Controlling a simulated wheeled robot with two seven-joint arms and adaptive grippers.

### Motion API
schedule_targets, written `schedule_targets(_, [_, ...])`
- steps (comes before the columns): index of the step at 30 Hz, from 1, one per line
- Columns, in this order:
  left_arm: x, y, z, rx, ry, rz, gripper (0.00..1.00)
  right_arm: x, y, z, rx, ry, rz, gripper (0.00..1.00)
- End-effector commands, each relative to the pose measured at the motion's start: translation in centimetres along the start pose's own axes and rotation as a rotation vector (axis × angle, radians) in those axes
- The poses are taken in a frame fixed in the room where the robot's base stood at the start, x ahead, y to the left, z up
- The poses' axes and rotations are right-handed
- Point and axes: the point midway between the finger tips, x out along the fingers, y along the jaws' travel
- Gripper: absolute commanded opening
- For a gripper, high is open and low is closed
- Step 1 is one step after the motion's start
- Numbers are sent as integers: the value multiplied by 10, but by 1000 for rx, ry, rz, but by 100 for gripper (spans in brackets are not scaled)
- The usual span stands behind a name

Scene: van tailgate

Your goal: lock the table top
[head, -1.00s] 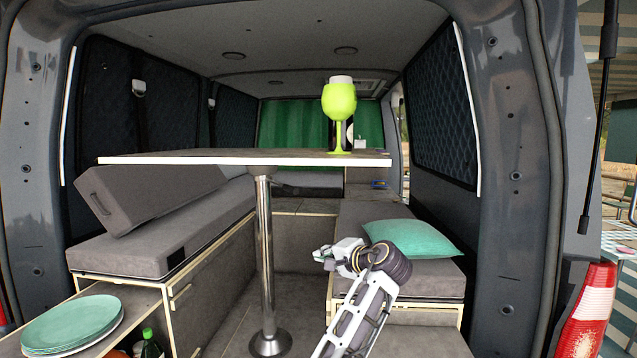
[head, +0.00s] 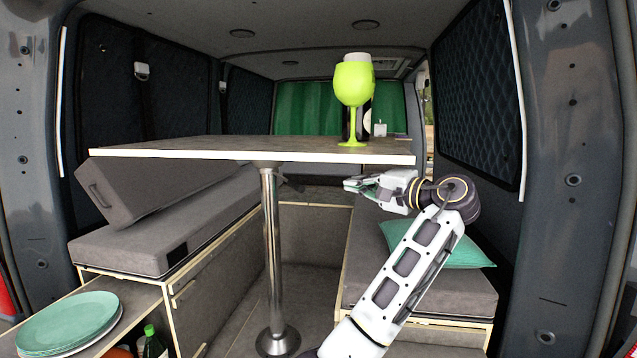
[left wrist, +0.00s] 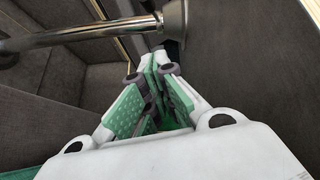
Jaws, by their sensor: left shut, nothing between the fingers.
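The table top (head: 240,148) is a flat board with a pale edge, level on a chrome post (head: 271,250) in the van. A small dark part (head: 292,182) shows under the board beside the post; I cannot tell its exact shape. My left gripper (head: 350,184) is shut and empty, just below the board's right half, to the right of the post and apart from it. In the left wrist view its green-padded fingers (left wrist: 152,72) are together, with the chrome post (left wrist: 95,30) and its flared end above them. My right gripper is not in view.
A lime goblet (head: 352,85) and a dark bottle stand on the board. A bench with a teal cushion (head: 400,238) is at the right, and a grey bench (head: 150,235) with a tilted backrest at the left. Plates (head: 70,318) are at the lower left.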

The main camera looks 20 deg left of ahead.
Motion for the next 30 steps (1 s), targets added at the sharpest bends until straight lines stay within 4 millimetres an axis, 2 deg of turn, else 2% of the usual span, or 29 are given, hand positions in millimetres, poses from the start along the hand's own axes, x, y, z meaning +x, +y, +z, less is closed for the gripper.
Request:
schedule_targets(8, [1, 0, 0, 0, 0, 0, 0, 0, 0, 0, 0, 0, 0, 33])
schedule_targets(14, [9, 0, 0, 1, 0, 0, 0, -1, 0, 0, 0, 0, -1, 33])
schedule_targets(20, [28, 0, 0, 0, -2, 0, 0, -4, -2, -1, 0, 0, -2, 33])
schedule_targets(30, [73, 0, 0, 0, -1, 0, 0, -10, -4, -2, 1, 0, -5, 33])
